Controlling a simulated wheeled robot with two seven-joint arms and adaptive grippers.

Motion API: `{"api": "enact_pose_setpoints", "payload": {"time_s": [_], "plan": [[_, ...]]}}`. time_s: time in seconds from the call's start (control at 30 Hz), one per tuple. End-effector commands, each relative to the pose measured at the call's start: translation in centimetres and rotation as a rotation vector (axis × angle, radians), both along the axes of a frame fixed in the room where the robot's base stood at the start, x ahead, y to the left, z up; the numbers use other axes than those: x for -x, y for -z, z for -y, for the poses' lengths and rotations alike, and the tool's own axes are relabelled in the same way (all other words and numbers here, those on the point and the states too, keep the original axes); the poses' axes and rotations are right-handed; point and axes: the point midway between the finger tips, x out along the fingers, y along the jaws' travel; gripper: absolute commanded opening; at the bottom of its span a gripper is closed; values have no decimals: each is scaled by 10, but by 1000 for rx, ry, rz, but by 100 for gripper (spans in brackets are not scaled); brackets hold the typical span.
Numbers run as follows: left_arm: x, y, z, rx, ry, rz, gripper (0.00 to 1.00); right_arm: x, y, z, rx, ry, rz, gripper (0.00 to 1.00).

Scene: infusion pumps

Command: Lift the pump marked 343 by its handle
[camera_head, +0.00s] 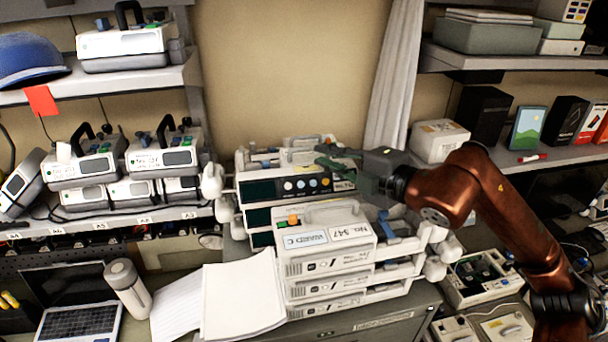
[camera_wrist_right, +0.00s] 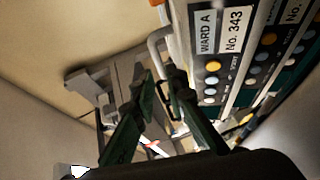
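The pump marked 343 (camera_wrist_right: 209,75), with a "WARD A" label, is at upper right in the right wrist view. In the head view it appears to be the top pump (camera_head: 262,190) of the rear stack, with a dark front and round buttons; its number cannot be read there. Its pale handle (camera_wrist_right: 157,48) rises beside the label, just beyond my fingertips. My right gripper (camera_head: 328,158) is over the top of that pump. In the wrist view its two green fingers (camera_wrist_right: 161,76) are apart, near the handle; contact cannot be told. My left gripper is not in view.
A pump marked 347 (camera_head: 372,252), "WARD C", tops a stack directly in front. Shelves with pumps (camera_head: 85,168) and boxes (camera_head: 440,140) flank the wall; a curtain (camera_head: 396,70) hangs behind.

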Motion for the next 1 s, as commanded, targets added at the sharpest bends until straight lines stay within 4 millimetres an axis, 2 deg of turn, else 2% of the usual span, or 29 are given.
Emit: {"api": "enact_pose_setpoints", "payload": {"time_s": [0.2, 0.37, 0.6, 0.83, 1.0], "plan": [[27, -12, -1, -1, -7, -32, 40, -16, 0, -17, 1, -3, -2, 13], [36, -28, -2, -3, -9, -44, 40, -31, 1, -30, 3, -2, -1, 13], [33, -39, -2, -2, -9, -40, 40, -49, 8, -44, 1, 0, -1, 13], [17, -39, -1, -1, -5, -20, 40, -50, 10, -44, 1, 1, -1, 13], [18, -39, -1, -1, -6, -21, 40, -50, 10, -44, 1, 1, -1, 2]]}}
